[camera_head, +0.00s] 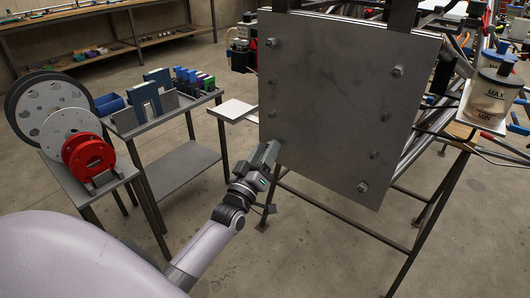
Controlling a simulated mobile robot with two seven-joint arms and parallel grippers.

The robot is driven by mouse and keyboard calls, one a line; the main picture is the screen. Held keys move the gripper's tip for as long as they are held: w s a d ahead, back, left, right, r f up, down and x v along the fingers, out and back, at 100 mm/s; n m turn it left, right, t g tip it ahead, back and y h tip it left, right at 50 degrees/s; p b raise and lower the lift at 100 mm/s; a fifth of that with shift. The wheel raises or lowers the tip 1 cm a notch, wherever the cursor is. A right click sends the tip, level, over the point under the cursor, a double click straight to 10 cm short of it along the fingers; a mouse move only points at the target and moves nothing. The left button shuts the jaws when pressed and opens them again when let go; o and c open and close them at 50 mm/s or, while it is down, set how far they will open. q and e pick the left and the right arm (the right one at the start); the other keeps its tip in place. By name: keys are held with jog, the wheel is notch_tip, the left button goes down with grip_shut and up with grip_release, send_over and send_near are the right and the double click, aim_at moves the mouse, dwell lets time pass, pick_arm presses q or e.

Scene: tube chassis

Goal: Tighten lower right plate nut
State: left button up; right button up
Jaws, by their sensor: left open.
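A grey metal plate (335,85) stands upright on the tube chassis, slightly turned in the picture. Its lower right nut (362,187) shows near the bottom right corner. Other nuts sit at the upper left (271,43) and upper right (397,71). Smaller bolt heads (374,155) also show on the plate. My left gripper (267,153) is open at the plate's lower left corner and partly covers that corner. It is well to the left of the lower right nut. I cannot tell whether it touches the plate. My right gripper is not in view.
The chassis rests on a dark metal stand (411,248). A reservoir marked MAX and MIN (494,91) stands at right. A cart (160,120) with blue bins and a rack of reels (88,155) stand at left. A workbench (110,27) is behind. Floor below the plate is clear.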

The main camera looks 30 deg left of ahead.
pick_arm(q)
grip_shut()
